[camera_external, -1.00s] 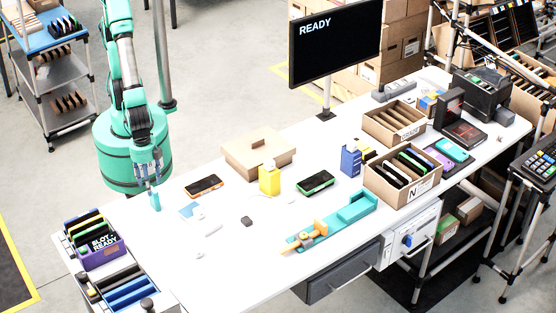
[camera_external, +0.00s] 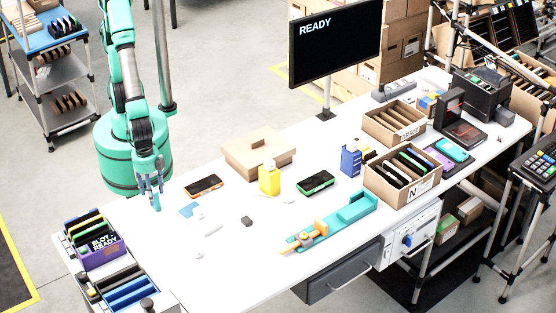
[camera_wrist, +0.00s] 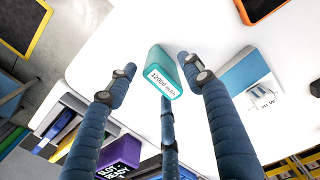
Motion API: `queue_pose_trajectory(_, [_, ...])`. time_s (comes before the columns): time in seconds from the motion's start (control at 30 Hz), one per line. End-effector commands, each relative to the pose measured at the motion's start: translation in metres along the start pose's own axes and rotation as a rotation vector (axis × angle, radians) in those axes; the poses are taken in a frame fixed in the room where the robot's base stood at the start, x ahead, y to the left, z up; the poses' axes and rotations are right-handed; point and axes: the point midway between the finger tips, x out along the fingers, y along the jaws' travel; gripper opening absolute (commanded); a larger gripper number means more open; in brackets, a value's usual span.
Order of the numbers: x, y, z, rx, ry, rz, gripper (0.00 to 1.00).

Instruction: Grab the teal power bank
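The teal power bank (camera_wrist: 164,72) shows in the wrist view, its white label reading 12000 mAh facing the camera. In the external view, the power bank (camera_external: 156,202) stands on end at the table's left edge, partly hidden by fingers. My gripper (camera_wrist: 156,64) is open, with one blue finger left of it and one right of it, and a gap on the left. A third finger lies below it in the wrist view. My gripper (camera_external: 154,188) is just over and around the bank in the external view. Contact is not clear.
A purple slotted box (camera_external: 92,246) stands at the lower left. Bare white table lies around the small items.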

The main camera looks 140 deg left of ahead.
Motion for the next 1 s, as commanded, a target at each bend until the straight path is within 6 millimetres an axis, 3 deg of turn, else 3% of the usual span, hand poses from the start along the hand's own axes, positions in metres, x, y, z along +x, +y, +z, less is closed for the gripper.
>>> queue_pose_trajectory(0.03, [0.0, 0.0, 0.0, 0.0, 0.0, 0.0, 0.43])
queue_pose_trajectory(0.2, [0.0, 0.0, 0.0, 0.0, 0.0, 0.0, 0.09])
queue_pose_trajectory(0.27, [0.0, 0.0, 0.0, 0.0, 0.0, 0.0, 0.0])
queue_pose_trajectory(0.67, [-0.005, 0.0, 0.0, 0.0, 0.001, 0.0, 0.0])
queue_pose_trajectory(1.0, [-0.04, -0.001, 0.002, 0.0, 0.001, 0.0, 0.0])
